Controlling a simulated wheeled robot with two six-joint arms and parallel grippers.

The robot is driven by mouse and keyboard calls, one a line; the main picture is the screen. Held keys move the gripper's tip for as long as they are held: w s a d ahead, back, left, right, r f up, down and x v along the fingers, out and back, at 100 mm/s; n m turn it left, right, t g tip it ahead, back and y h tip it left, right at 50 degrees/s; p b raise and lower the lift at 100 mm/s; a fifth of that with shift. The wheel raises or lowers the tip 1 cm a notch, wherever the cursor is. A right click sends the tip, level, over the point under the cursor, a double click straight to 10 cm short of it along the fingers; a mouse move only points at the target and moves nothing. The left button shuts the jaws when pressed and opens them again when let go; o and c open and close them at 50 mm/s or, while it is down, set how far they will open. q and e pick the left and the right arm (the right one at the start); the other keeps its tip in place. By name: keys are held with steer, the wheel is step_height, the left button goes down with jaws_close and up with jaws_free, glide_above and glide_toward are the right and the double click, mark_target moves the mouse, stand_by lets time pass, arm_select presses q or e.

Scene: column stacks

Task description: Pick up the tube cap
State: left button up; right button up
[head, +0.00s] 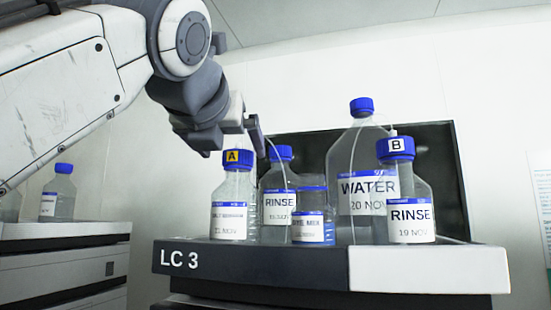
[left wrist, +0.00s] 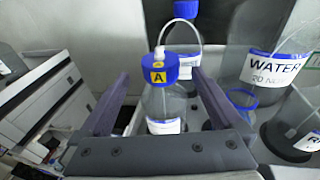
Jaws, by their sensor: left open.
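The tube cap is a blue cap (head: 238,160) with a yellow "A" label, on a clear bottle (head: 232,200) at the left end of the LC 3 stack. In the left wrist view the same cap (left wrist: 160,68) has a white fitting on top with a thin tube running from it. My left gripper (head: 240,143) is open, just above this bottle in the head view. In the left wrist view its two fingers (left wrist: 161,76) appear on either side of the cap, with visible space at each side. I cannot tell the exact height gap. My right gripper is in neither view.
A RINSE bottle (head: 278,210) stands close beside bottle A. A small open-looking bottle (head: 313,222), the tall WATER bottle (head: 348,160) and a RINSE bottle with a "B" cap (head: 405,200) share the tray (head: 430,268). Another bottle (head: 58,195) stands on the left unit.

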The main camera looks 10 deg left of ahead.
mark_target(234, 155)
arm_select(q)
steer(key=p+x, duration=0.2)
steer(key=x, duration=0.2)
steer(key=shift+w, duration=0.15)
steer(key=shift+w+a+p, duration=0.1)
steer(key=shift+w+p, duration=0.25)
steer(key=shift+p, duration=0.1)
steer(key=shift+w+f, duration=0.2)
steer(key=shift+f, duration=0.05)
steer(key=c, duration=1.3)
